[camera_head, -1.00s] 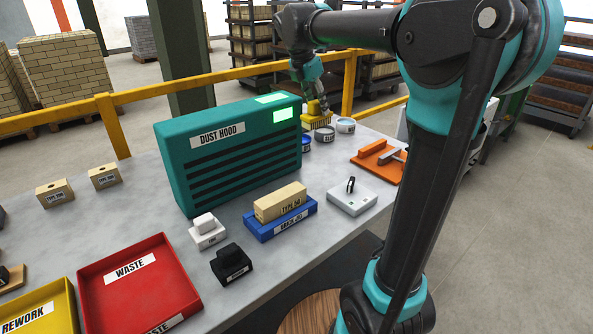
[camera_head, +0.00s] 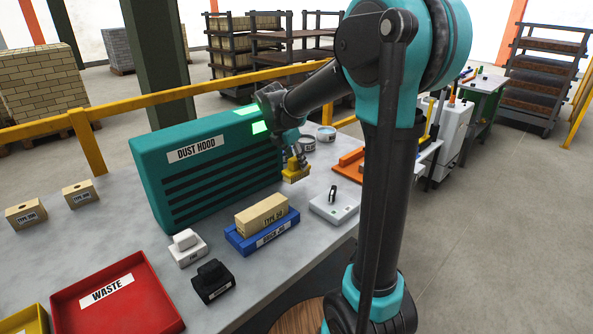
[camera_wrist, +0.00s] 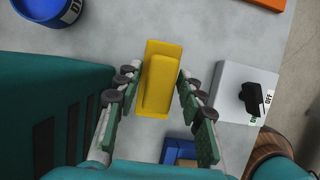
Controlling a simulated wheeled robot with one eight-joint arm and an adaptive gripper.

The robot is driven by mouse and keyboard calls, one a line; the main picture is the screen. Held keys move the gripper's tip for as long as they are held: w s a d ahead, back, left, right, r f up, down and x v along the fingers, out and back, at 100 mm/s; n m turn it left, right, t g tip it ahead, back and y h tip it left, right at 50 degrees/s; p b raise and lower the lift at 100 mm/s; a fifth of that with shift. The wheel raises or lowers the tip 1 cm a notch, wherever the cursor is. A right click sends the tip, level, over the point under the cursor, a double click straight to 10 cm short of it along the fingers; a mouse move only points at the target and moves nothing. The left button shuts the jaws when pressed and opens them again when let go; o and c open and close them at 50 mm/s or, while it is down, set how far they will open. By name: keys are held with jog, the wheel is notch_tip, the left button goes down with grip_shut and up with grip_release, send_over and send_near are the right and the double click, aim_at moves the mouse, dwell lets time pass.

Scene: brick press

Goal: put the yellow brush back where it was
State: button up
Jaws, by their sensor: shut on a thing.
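The yellow brush (camera_wrist: 158,82) is between the fingers of my gripper (camera_wrist: 158,100) in the wrist view, with its yellow back and handle facing the camera. In the head view the brush (camera_head: 296,174) hangs under my gripper (camera_head: 292,160), by the right end of the dust hood. My gripper is shut on the brush. From these views I cannot tell whether the brush touches the table or is just above it. Its bristles are mostly hidden.
The teal dust hood (camera_head: 215,180) stands close left of the gripper. The blue jig (camera_head: 262,236) holding a brick, and a white switch box (camera_head: 336,205), are in front. An orange fixture (camera_head: 350,161) is to the right. Round tubs (camera_head: 326,133) stand behind.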

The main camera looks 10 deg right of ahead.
aim_at(296, 169)
jog(key=shift+f, duration=1.8)
jog(key=shift+f, duration=0.1)
jog(key=o, duration=1.1)
jog(key=v, duration=1.2)
